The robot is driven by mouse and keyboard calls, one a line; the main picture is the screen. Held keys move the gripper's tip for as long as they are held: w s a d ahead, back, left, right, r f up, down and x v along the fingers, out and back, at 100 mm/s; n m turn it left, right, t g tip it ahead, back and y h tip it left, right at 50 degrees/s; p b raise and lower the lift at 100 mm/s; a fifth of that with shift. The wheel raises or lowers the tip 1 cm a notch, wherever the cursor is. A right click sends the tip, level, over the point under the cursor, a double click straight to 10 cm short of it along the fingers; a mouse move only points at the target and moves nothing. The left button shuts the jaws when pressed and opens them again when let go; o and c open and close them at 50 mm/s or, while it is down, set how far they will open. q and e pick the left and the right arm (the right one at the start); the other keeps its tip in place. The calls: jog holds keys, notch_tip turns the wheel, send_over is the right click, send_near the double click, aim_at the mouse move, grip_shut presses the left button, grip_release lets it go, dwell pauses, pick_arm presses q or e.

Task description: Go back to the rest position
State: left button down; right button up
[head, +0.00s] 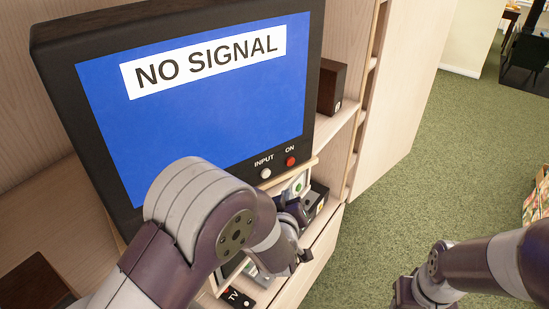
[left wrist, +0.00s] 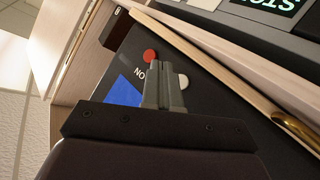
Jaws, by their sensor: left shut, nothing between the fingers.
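My left arm reaches in from the left in the head view, across the front of a television. My left gripper (head: 294,213) is just below the television's lower right corner, partly hidden by its own wrist. In the left wrist view its two fingers (left wrist: 161,72) are together, with nothing between them. They point toward the panel with the red ON button (left wrist: 149,56) and white INPUT button (left wrist: 183,81). Whether they touch the panel I cannot tell. My right arm (head: 480,265) is low at the right; its gripper is mostly cut off by the lower edge.
The television (head: 200,110) shows NO SIGNAL on blue and stands in a wooden cabinet (head: 410,80). Green carpet (head: 440,150) to the right is mostly clear.

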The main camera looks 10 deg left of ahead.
pick_arm(q)
jog(key=s+d+f+m+g+h+b, duration=0.1)
jog(key=s+f+m+g+h+b, duration=0.1)
jog(key=s+f+m+g, duration=0.65)
jog(key=s+a+f+n+g+y+b, duration=0.1)
jog(key=s+a+g+b, duration=0.3)
jog(key=s+a, duration=0.6)
jog(key=shift+s+f+n+g+b, duration=0.35)
jog(key=shift+s+n+b, duration=0.1)
jog(key=shift+s, duration=0.55)
jog(key=shift+a, duration=0.15)
